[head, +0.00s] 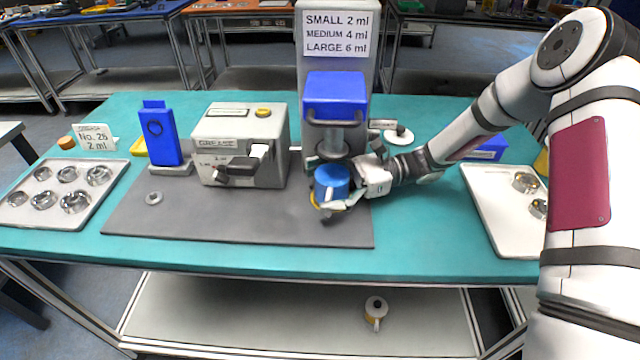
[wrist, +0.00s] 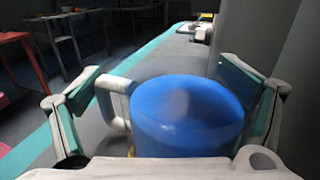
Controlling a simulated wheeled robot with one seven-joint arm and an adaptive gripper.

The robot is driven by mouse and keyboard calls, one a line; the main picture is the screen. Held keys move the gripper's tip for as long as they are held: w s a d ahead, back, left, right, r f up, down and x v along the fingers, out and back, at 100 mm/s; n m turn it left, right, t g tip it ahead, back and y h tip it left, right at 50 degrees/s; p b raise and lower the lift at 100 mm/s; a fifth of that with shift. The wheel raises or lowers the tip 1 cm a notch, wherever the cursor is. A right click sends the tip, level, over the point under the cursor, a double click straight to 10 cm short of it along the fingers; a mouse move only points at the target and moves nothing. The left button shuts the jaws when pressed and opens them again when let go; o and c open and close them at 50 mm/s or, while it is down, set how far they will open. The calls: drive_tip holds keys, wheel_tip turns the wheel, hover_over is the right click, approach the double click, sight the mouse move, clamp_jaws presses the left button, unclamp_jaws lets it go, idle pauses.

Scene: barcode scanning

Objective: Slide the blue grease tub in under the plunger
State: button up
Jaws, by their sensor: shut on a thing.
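The blue grease tub (head: 331,182) is upright at the front of the press, with a white handle on its side in the wrist view (wrist: 187,115). My gripper (head: 338,194) is shut on the tub, with one finger on each side of it. The plunger (head: 335,148) hangs below the blue block of the press (head: 335,93), just above and behind the tub in the head view. The gap between plunger and tub is hard to judge. The tub's underside is partly hidden by my gripper.
A grey GREASE box (head: 240,145) and a blue scanner-like stand (head: 160,135) are left of the press. Trays with metal rings stand at the left (head: 62,215) and right (head: 497,225). The grey mat (head: 240,225) is clear in front, apart from a small ring (head: 153,198).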

sight(332, 142)
drive_tip(key=o, duration=1.2)
drive_tip(key=shift+r, duration=0.1)
wheel_tip(332, 142, up, 10)
drive_tip(key=shift+f, duration=0.1)
